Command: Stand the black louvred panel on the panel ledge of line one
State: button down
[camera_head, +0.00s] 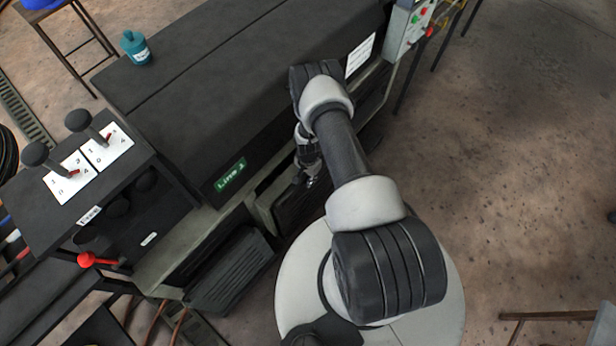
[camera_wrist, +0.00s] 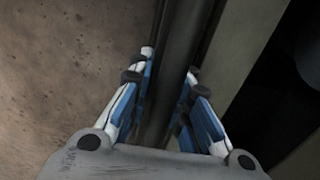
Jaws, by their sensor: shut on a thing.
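My gripper (camera_wrist: 170,64) is shut on the top edge of a black panel (camera_wrist: 182,25), its blue and white fingers on either side of it. In the head view my gripper (camera_head: 311,180) is small and partly hidden by my arm. It is beside the front of the dark machine, right of the green "Line 1" sign (camera_head: 230,178). The held dark panel (camera_head: 292,208) shows below it, close to the pale machine frame; I cannot tell whether it rests on a ledge. Another black louvred panel (camera_head: 232,275) stands tilted at the frame's lower left.
A lever console (camera_head: 85,190) with white number plates and a red-knobbed lever (camera_head: 88,259) is at the left. A teal container (camera_head: 135,47) stands on the machine top (camera_head: 215,85). A control box (camera_head: 408,25) is at the upper right. The floor at right is largely clear.

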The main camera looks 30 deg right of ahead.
jog(key=shift+w, duration=0.1)
jog(key=c, duration=1.4)
grip_release()
jog(key=shift+s+f, duration=0.1)
jog(key=shift+s, duration=0.1)
notch_tip(320, 180, up, 12)
jog(key=shift+w+r, duration=0.1)
